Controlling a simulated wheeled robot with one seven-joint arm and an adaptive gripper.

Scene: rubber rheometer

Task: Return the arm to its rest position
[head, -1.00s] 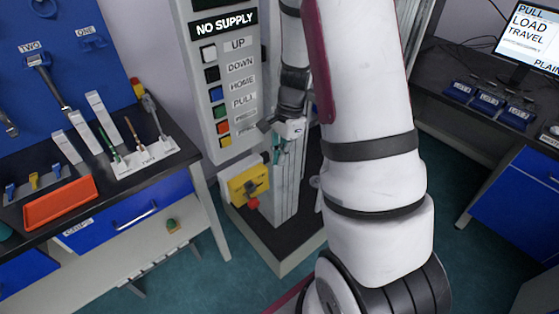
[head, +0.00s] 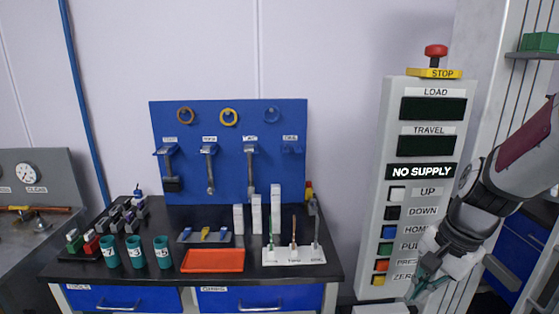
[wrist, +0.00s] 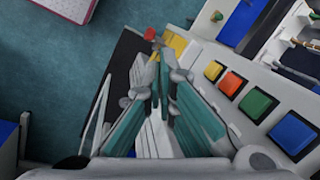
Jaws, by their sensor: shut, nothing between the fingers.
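My gripper (head: 424,284) hangs at the lower right of the head view, in front of the lower part of the control panel (head: 369,215). Its teal fingers are shut with nothing between them. In the wrist view my gripper (wrist: 160,62) points down past the panel's coloured buttons, which lie to its right. My white arm (head: 522,165) reaches in from the right edge of the head view. The panel shows a lit NO SUPPLY sign (head: 421,171) and dark LOAD and TRAVEL displays.
A bench (head: 340,270) at the left holds an orange tray (head: 212,260), teal cups (head: 135,252) and a white tool stand (head: 294,257). A blue tool board (head: 230,135) stands behind it. A red stop button (head: 436,50) tops the panel. The wrist view shows open teal floor (wrist: 60,70).

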